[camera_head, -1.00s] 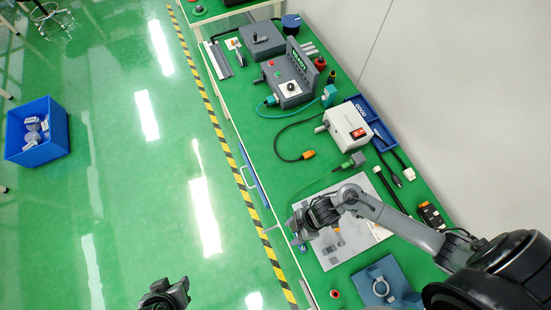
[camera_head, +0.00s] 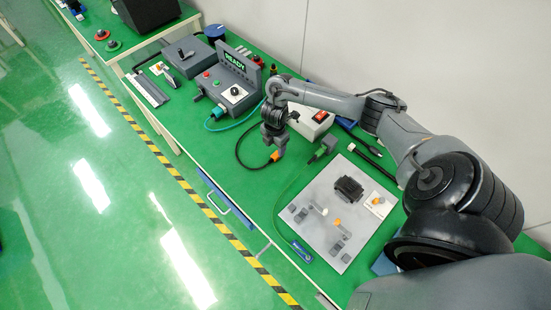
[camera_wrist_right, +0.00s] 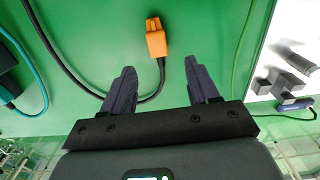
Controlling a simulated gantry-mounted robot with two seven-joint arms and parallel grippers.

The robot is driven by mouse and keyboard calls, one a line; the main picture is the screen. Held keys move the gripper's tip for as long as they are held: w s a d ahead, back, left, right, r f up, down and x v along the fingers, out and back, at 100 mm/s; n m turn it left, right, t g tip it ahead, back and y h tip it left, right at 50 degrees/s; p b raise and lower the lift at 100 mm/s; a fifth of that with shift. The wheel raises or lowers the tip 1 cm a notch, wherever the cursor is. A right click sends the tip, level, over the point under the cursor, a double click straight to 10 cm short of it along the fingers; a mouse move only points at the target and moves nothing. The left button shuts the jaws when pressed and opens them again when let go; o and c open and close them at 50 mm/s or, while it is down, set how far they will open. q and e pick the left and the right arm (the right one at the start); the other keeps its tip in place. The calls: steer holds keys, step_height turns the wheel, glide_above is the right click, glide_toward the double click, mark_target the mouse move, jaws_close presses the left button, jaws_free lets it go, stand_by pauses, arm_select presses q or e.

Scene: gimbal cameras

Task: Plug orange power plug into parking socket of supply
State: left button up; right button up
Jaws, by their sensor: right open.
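The orange power plug (camera_head: 274,157) lies on the green bench top at the end of a black cable. It also shows in the right wrist view (camera_wrist_right: 155,42), beyond the fingertips and between their lines. My right gripper (camera_head: 279,148) is above the bench close to the plug; in its wrist view (camera_wrist_right: 163,78) the two fingers stand apart with nothing between them. The supply is a white box with a red switch (camera_head: 318,117). My right arm covers part of it, and I cannot make out its parking socket. My left gripper is out of view.
A grey control box with a READY display (camera_head: 233,78) stands to the left, with a teal cable. A green plug (camera_head: 328,143) lies right of the orange one. A light grey board with parts (camera_head: 322,240) lies nearer the front.

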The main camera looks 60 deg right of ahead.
mark_target(275, 155)
steer(key=shift+d+f+b, duration=0.1)
steer(key=shift+f+b, duration=0.5)
steer(key=shift+f, duration=2.7)
steer(key=shift+c, duration=0.2)
jaws_close()
steer(key=shift+r, duration=0.1)
steer(key=shift+w+r, duration=0.1)
steer(key=shift+r, duration=0.65)
step_height(275, 155, up, 3)
steer(key=shift+d+f+p, duration=0.1)
steer(key=shift+f+p, duration=0.05)
steer(key=shift+p, duration=0.35)
steer(key=s+d+r+p, duration=0.1)
steer(key=s+r, duration=0.2)
steer(key=s, duration=0.2)
steer(key=s+d+r, duration=0.2)
steer(key=s+r, duration=0.1)
steer(key=s, duration=0.3)
steer(key=shift+d+r+p, duration=0.25)
steer(key=shift+r+p, duration=0.1)
steer(key=shift+p, duration=0.05)
